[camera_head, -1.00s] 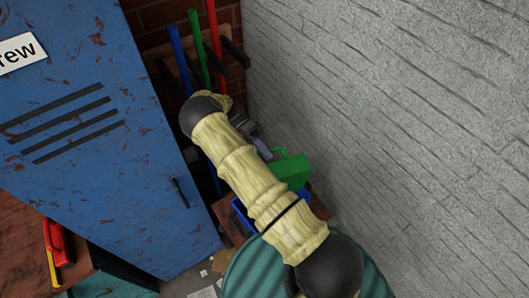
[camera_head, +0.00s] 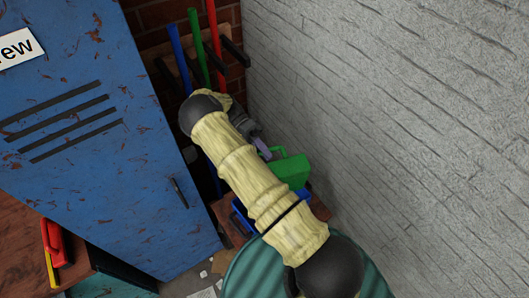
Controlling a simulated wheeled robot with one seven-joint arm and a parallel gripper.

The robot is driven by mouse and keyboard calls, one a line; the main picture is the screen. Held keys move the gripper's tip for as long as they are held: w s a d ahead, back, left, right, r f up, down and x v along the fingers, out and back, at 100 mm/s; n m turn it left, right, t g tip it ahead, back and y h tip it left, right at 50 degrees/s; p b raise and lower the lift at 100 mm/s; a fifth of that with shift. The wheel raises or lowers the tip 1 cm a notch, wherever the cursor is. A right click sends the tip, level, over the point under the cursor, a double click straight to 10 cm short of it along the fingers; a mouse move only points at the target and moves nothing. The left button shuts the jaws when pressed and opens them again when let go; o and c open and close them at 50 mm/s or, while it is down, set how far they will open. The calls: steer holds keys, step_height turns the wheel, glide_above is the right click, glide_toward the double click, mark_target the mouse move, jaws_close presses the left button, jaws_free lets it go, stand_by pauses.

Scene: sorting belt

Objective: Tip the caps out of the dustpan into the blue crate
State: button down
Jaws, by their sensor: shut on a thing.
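My gripper (camera_head: 261,146), at the end of my yellow-sleeved arm, is shut on the green dustpan (camera_head: 286,170). The dustpan is held over or close to the blue crate (camera_head: 237,220), tilted in the picture. The crate shows only as small blue parts beside and below my forearm; most of it is hidden by my arm and the dustpan. No caps can be made out, in the dustpan or in the crate.
The crate rests on a brown wooden surface (camera_head: 319,209). A blue locker (camera_head: 110,140) stands to the left and a grey block wall (camera_head: 410,130) rises to the right. Blue, green and red handles (camera_head: 215,45) hang at the back. A ribbed green drum (camera_head: 245,275) stands in front.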

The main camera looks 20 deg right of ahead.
step_height(320, 180, down, 2)
steer(key=shift+f+b, duration=0.1)
steer(key=shift+b, duration=0.8)
stand_by(0.4)
